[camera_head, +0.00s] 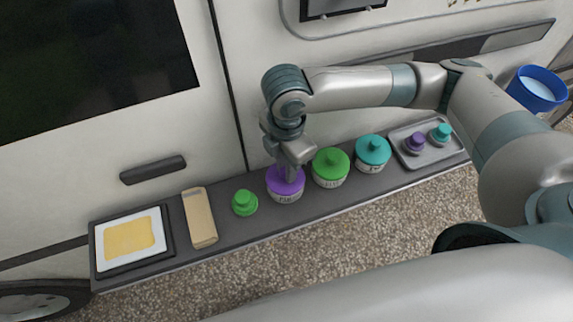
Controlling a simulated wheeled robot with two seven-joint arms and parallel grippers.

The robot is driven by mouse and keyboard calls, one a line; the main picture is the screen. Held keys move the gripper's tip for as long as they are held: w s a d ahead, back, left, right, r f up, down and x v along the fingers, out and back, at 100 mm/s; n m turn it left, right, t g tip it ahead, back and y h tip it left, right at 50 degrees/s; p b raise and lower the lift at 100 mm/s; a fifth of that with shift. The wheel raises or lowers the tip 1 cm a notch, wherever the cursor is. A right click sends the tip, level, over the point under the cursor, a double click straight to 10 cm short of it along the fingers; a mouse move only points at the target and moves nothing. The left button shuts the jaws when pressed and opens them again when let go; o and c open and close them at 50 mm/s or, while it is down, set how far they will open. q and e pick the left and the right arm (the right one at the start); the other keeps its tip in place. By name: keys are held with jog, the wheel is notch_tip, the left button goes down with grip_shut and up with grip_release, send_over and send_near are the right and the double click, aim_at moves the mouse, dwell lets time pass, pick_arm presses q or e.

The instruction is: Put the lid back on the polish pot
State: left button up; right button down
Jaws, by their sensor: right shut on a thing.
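A pot with a purple lid (285,182) stands on the dark shelf, its pale label partly readable at best. My right gripper (289,175) points down from above and is shut on the knob of the purple lid. The lid appears to sit on the pot; the fingers hide part of it, and I cannot tell whether it is fully seated. To its right stand a pot with a green lid (330,166) and a pot with a teal lid (373,152). My left gripper is not in view.
The dark shelf (228,229) runs along the pale van side. On it are a framed yellow pad (129,237), a tan block (200,217), a small green knobbed piece (244,203) and a grey tray (428,155) with small purple and teal pieces. A blue bucket (537,92) is far right.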

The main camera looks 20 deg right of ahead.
jog(key=shift+p, duration=0.45)
dwell(0.6)
jog(key=c, duration=1)
grip_release()
jog(key=shift+r+p, duration=3.5)
jog(key=shift+p, duration=0.55)
grip_shut()
